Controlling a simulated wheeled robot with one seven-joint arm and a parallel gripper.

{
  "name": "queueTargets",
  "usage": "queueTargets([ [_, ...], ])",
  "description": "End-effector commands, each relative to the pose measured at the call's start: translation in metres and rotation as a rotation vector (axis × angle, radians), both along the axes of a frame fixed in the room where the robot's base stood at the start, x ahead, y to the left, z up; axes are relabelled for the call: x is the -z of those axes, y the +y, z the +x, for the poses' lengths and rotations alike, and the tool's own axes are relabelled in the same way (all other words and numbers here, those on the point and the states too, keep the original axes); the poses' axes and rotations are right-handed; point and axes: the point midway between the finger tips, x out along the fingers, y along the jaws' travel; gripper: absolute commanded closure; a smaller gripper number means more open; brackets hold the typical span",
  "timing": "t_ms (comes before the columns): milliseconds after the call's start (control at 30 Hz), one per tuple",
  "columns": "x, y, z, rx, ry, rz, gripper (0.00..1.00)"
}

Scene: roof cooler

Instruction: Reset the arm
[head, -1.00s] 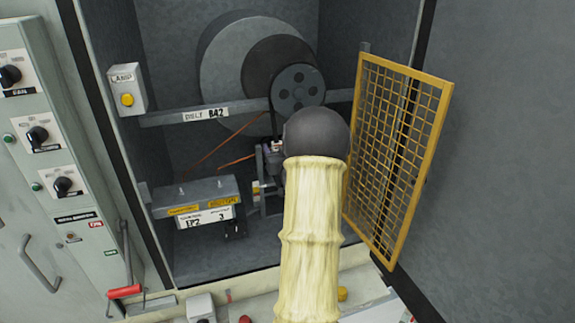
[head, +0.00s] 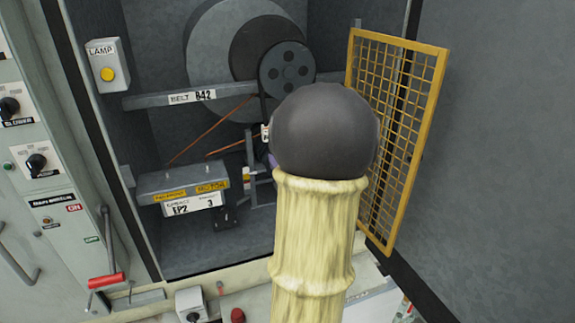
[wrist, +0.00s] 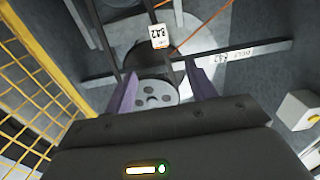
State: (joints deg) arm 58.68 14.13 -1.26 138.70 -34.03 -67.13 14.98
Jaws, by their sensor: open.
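My arm, in a pale sleeve with a dark round joint, rises through the middle of the head view and hides most of my gripper. A sliver of purple finger shows beside the joint. In the wrist view my gripper (wrist: 164,82) has its two purple fingers apart with nothing held between them. Beyond the fingers is a grey pulley with round holes (wrist: 152,97), also seen in the head view (head: 287,70). A white tag marked B42 (wrist: 158,36) shows beyond the fingertips. I cannot tell how far away it is.
A yellow mesh guard (head: 397,120) stands open at the right. A crossbar (head: 160,101), a lamp box (head: 107,66) and a motor (head: 180,187) with orange belt lines are in the bay. A control panel (head: 50,200) and red handle (head: 105,280) are at the left.

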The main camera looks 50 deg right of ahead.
Motion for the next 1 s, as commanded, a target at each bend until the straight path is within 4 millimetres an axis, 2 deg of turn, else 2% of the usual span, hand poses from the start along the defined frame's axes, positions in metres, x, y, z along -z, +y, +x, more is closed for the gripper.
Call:
queueTargets([
  [567, 0.0, 0.002, -0.003, 0.0, 0.0, 0.0, 0.44],
  [733, 0.003, 0.006, 0.002, -0.004, 0.017, 0.008, 0.44],
  [867, 0.016, 0.025, 0.019, -0.02, 0.091, 0.041, 0.44],
  [1000, 0.042, 0.065, 0.043, -0.051, 0.24, 0.101, 0.44],
])
